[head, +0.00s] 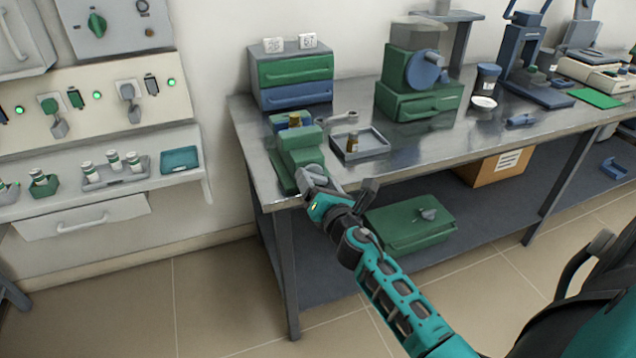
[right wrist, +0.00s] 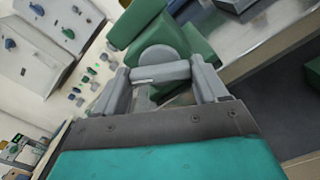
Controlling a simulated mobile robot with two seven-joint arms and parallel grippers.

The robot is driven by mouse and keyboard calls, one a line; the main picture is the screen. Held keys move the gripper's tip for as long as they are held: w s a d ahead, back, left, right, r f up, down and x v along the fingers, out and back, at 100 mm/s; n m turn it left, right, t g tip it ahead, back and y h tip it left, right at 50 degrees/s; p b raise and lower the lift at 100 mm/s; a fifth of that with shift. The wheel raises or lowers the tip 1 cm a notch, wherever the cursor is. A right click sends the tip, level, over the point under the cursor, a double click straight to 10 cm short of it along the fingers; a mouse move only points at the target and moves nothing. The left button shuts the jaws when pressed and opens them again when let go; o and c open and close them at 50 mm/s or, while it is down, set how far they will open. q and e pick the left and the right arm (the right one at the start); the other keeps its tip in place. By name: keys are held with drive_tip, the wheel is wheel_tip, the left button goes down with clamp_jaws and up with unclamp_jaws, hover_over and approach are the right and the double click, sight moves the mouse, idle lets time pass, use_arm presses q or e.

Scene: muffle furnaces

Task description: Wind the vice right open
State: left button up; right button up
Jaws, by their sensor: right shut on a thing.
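The green vice (head: 300,148) stands at the near left corner of the workbench, with a blue part and a small brass-coloured piece (head: 294,121) at its far end. In the right wrist view the vice's green body (right wrist: 137,22) rises beyond the fingers, with a round grey screw end in front of it. My right gripper (head: 312,178) is at the near end of the vice. It is shut on the grey vice handle (right wrist: 160,73), a bar lying across between the two fingers. The gripper hides most of the handle in the head view. My left gripper is not in view.
A grey tray (head: 375,150) with a small brass-coloured piece sits right of the vice. Green and blue drawers (head: 296,84) stand behind it. A green case (head: 410,225) lies on the lower shelf. The floor (head: 215,290) left of the bench is clear.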

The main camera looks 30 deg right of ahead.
drive_tip(key=o, duration=1.1)
drive_tip(key=shift+c, duration=0.2)
drive_tip(key=shift+s, duration=0.1)
use_arm(q)
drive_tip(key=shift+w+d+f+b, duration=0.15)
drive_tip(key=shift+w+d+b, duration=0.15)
drive_tip(key=shift+b, duration=0.45)
use_arm(e)
drive_tip(key=v, duration=1.2)
drive_tip(key=shift+s, duration=0.35)
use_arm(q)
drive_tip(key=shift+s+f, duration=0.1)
